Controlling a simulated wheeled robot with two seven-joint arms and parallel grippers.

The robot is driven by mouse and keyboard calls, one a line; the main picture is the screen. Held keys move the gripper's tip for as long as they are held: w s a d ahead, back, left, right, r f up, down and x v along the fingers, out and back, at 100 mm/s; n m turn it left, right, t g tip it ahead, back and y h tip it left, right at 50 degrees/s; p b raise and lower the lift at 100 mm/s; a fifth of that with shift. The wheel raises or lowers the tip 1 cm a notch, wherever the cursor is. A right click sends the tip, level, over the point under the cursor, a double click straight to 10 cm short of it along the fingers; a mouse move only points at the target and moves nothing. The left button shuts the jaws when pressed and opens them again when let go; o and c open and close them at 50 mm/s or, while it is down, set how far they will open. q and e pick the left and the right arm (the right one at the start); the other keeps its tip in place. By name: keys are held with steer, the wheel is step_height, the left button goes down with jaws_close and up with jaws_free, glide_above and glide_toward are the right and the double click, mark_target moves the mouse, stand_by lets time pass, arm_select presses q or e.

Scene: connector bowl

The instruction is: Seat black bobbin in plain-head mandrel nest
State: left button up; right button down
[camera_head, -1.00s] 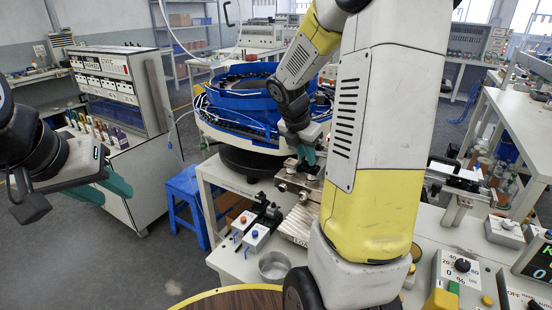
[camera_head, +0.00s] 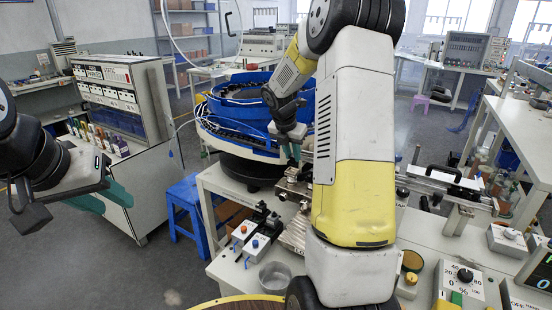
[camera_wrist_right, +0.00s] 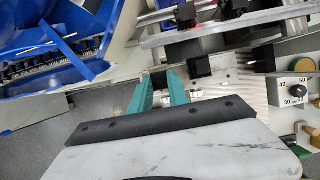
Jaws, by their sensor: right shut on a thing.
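My right gripper (camera_wrist_right: 157,92) has its teal fingers closed around a small black piece, which looks like the black bobbin (camera_wrist_right: 158,81), in the right wrist view. In the head view this gripper (camera_head: 292,153) hangs just above the metal fixture (camera_head: 291,188) on the bench, and the bobbin cannot be made out there. Dark blocks (camera_wrist_right: 200,65) sit on the fixture in the wrist view. I cannot tell which part is the plain-head mandrel nest. My left gripper (camera_head: 104,198) is open and empty at the far left, over the floor.
The blue bowl feeder (camera_head: 225,132) stands behind and left of my right gripper. Switch boxes (camera_head: 256,246) and a metal cup (camera_head: 275,276) lie at the bench's front left. A linear rail (camera_head: 437,180) runs to the right. My right arm hides the bench's middle.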

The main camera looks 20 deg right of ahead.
mark_target(291, 156)
steer(key=shift+w+d+f, duration=0.1)
steer(key=shift+w+d, duration=0.1)
steer(key=shift+w, duration=0.4)
steer(key=shift+f, duration=1.7)
steer(key=shift+f, duration=0.15)
steer(key=c, duration=1.3)
jaws_free()
